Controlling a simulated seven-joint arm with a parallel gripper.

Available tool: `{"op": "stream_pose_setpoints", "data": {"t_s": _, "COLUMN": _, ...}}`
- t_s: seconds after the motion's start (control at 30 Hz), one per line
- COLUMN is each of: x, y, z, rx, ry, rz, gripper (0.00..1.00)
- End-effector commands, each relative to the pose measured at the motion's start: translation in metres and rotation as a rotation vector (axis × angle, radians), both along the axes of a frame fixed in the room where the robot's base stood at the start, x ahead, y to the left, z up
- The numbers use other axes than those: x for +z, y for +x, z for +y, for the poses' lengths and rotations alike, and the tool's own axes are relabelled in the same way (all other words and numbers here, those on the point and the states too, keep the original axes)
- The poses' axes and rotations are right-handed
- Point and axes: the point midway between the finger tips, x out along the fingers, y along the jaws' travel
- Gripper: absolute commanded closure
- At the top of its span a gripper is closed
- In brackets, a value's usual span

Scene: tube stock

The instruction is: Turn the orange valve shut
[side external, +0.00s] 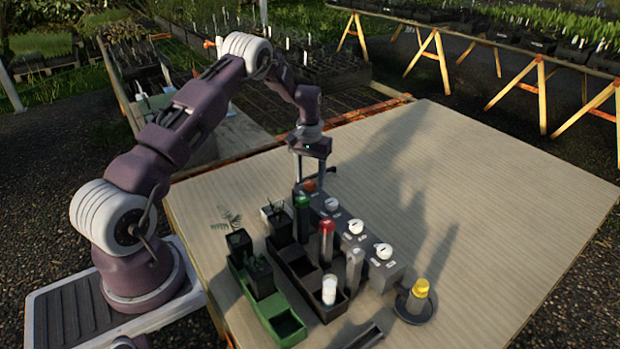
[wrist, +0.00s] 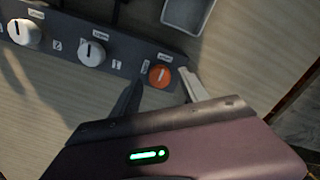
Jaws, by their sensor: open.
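The orange valve (side external: 309,186) is a round knob at the far end of a dark grey panel (side external: 343,228). My gripper (side external: 308,182) points down over that end of the panel. In the wrist view, my gripper (wrist: 160,90) has its fingers apart, one on each side of the orange valve. I cannot tell whether either finger touches it.
White knobs (side external: 355,227) line the same panel. Beside it stand a dark rack (side external: 284,254) with red- and green-capped tubes, a green tray (side external: 285,327) with potted plants, and a yellow-capped tube (side external: 419,289) on a round base. The tabletop (side external: 480,200) is clear on the right.

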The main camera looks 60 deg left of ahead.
Motion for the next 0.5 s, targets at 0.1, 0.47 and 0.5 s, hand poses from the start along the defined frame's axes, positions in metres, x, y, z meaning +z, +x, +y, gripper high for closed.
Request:
{"op": "stream_pose_setpoints", "data": {"t_s": 0.1, "x": 0.026, "y": 0.001, "z": 0.000, "rx": -0.001, "ry": 0.003, "rz": -0.004, "gripper": 0.48}}
{"op": "stream_pose_setpoints", "data": {"t_s": 0.47, "x": 0.064, "y": 0.000, "z": 0.000, "rx": 0.000, "ry": 0.001, "rz": -0.001, "gripper": 0.48}}
{"op": "stream_pose_setpoints", "data": {"t_s": 0.5, "x": 0.064, "y": 0.000, "z": 0.000, "rx": 0.000, "ry": 0.001, "rz": -0.001, "gripper": 0.48}}
